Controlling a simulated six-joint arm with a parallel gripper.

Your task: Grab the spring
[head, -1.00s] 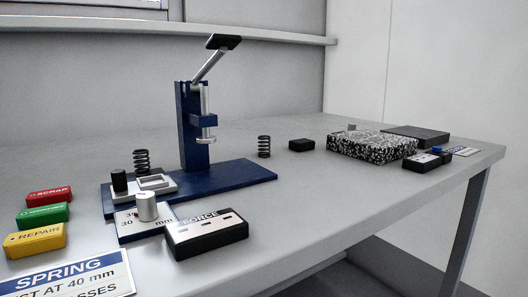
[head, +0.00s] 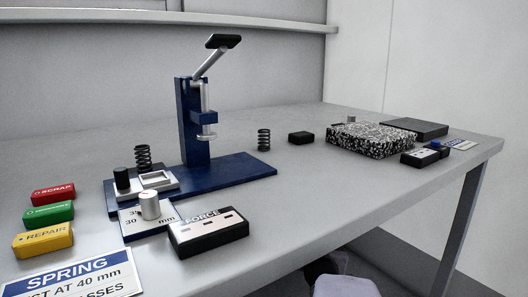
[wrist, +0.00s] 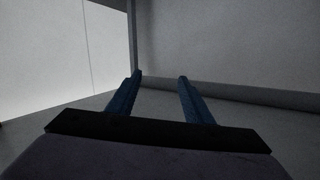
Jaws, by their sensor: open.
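Two dark coil springs stand upright in the head view. One spring (head: 264,139) stands on the table just right of the blue press. The other spring (head: 143,157) stands behind the left end of the press base, beside a black knob. I cannot tell which of the two the task means. My gripper (wrist: 160,75) shows in the wrist view with its two blue fingers apart and nothing between them. It faces a grey wall and floor, away from both springs. In the head view only a pale part of my arm shows at the bottom edge, below the table.
The blue press (head: 194,125) with its raised lever stands mid-table. A force readout box (head: 208,236) and colored blocks, such as the green block (head: 48,214), lie in front and left. A black block (head: 301,138) and a speckled slab (head: 371,140) are to the right. The front right tabletop is clear.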

